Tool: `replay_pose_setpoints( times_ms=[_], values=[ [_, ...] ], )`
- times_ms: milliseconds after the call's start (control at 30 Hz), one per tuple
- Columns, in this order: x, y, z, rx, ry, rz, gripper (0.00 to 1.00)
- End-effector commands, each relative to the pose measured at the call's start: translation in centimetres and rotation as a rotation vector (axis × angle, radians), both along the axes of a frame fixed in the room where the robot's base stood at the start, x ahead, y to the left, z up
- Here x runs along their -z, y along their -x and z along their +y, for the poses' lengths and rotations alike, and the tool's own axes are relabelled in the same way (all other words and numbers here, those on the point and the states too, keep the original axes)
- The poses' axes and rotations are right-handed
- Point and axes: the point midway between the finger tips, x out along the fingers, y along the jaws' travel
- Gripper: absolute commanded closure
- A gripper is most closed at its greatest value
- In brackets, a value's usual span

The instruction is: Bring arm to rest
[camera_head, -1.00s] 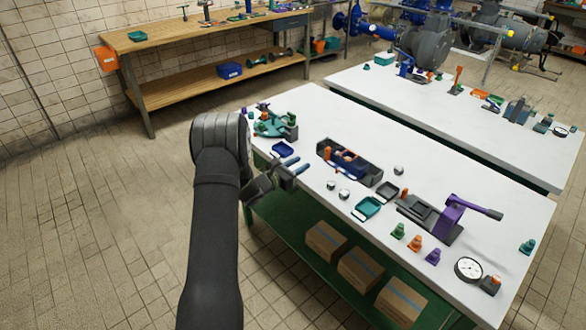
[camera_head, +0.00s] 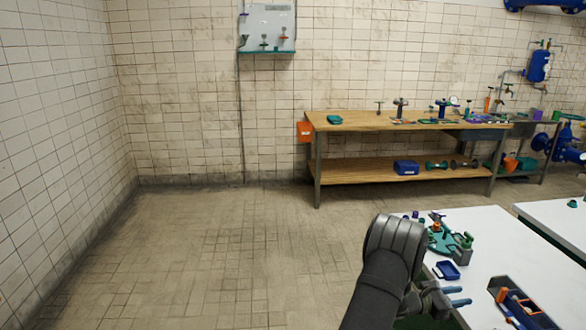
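My arm (camera_head: 372,298) reaches in from the bottom of the head view, with a thick rounded dark joint at its upper end. My gripper (camera_head: 458,295) points right, at the left edge of the white-topped table (camera_head: 500,238). Its two blue fingertips are apart with a gap between them, and nothing shows in the gap. A small blue tray (camera_head: 447,270) lies on the table just beyond the fingertips. Part of the gripper body is hidden behind the arm.
A teal fixture (camera_head: 443,240) with small parts stands at the table's far left corner. A blue-and-orange toolbox (camera_head: 520,308) is at lower right. A wooden workbench (camera_head: 400,121) stands against the back wall. The tiled floor (camera_head: 220,240) at left is clear.

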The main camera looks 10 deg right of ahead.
Motion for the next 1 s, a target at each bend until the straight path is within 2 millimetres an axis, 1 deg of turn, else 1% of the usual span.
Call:
replay_pose_setpoints(
  times_ms=[167,600,700,800,1000],
  values=[
    [0.0,0.1,-2.7,0.003,0.001,0.000,0.65],
    [0.0,0.2,-11.6,0.003,0.002,-0.001,0.65],
    [0.1,0.1,-13.3,0.003,0.001,-0.001,0.65],
    [0.0,0.1,-14.8,0.002,0.001,-0.001,0.65],
    [0.0,0.1,-16.5,0.001,0.001,0.000,0.65]
  ],
)
